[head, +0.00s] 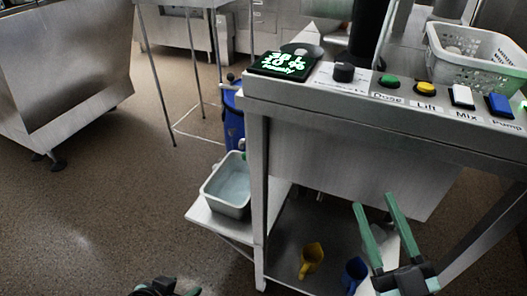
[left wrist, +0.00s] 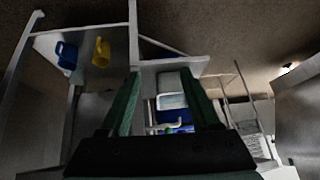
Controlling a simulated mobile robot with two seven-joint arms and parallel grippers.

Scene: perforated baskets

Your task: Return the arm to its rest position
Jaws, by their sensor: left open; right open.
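My left gripper (head: 172,289) shows only as a dark and green sliver at the bottom edge of the head view, left of the steel stand. In the left wrist view its two green fingers (left wrist: 161,74) are spread apart, with nothing between them held. My right gripper (head: 374,200) is open and empty, its green fingers pointing up in front of the stand's lower shelf. Most of my left arm is outside the head view.
The steel stand (head: 352,119) carries labelled buttons and a white perforated basket (head: 455,72). A yellow jug (head: 311,260) and a blue jug (head: 354,273) stand on its lower shelf. A grey tub (head: 227,190) sits on a side shelf. Floor at left is clear.

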